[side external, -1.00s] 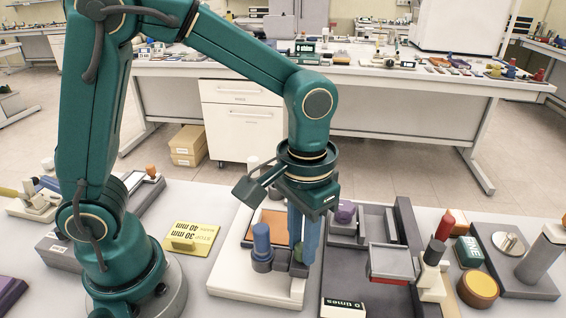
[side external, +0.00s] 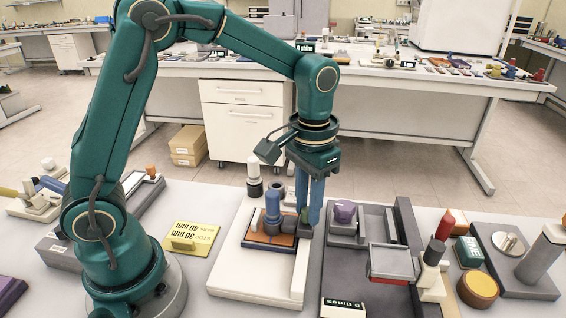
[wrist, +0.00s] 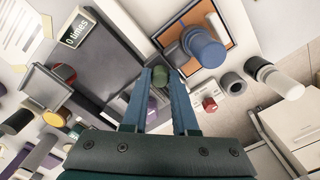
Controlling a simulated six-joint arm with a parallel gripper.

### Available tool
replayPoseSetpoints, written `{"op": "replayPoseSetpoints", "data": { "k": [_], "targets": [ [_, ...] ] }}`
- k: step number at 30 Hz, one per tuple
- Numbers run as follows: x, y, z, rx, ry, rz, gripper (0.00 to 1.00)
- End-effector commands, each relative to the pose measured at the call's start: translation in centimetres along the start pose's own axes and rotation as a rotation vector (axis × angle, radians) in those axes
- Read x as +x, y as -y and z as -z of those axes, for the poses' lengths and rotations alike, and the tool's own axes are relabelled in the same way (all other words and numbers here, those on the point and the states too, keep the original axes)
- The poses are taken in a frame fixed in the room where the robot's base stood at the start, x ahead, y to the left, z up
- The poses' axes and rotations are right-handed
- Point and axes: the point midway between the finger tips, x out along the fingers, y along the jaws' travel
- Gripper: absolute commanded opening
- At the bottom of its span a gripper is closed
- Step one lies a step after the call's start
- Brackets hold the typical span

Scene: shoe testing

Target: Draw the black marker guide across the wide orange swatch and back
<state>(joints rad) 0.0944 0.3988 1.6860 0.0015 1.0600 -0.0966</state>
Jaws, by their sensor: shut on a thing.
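The orange swatch (side external: 282,240) lies in a dark border on a white board (side external: 252,284); it also shows in the wrist view (wrist: 221,50). The marker guide, a dark grey holder (side external: 271,227) with an upright blue cylinder (side external: 272,204), stands over the swatch's far part. My gripper (side external: 304,217) is at the guide's right side, pointing down. In the wrist view my gripper (wrist: 168,74) is shut on the green knob (wrist: 178,72) beside the guide. The join between knob and holder is mostly hidden. I cannot tell whether the tip touches the swatch.
A white marker with a dark collar (side external: 255,174) stands behind the board. A dark grey tray with a purple knob (side external: 344,210) is close on the right. A yellow card (side external: 191,238) lies on the left. The board's near part is clear.

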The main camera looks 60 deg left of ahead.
Motion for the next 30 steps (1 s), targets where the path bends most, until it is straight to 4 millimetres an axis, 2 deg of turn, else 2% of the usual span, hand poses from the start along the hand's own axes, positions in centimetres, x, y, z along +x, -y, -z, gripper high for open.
{"op": "replayPoseSetpoints", "data": {
  "k": [1,3,9,22,23,24,25,30],
  "targets": [
    [0.0,1.0,1.2,-0.008,-0.007,-0.003,0.00],
    [0.0,2.0,2.2,-0.006,-0.008,-0.003,0.00],
    [0.0,4.1,4.3,-0.001,-0.008,-0.004,0.00],
    [0.0,4.9,4.9,0.002,-0.012,0.003,0.00],
    [0.0,4.9,4.9,0.001,-0.012,0.004,0.30],
    [0.0,5.0,4.9,0.001,-0.011,0.004,0.46],
    [0.0,4.9,4.9,0.001,-0.011,0.003,0.57],
    [0.0,4.8,4.8,0.001,-0.007,0.001,0.57]
  ]
}}
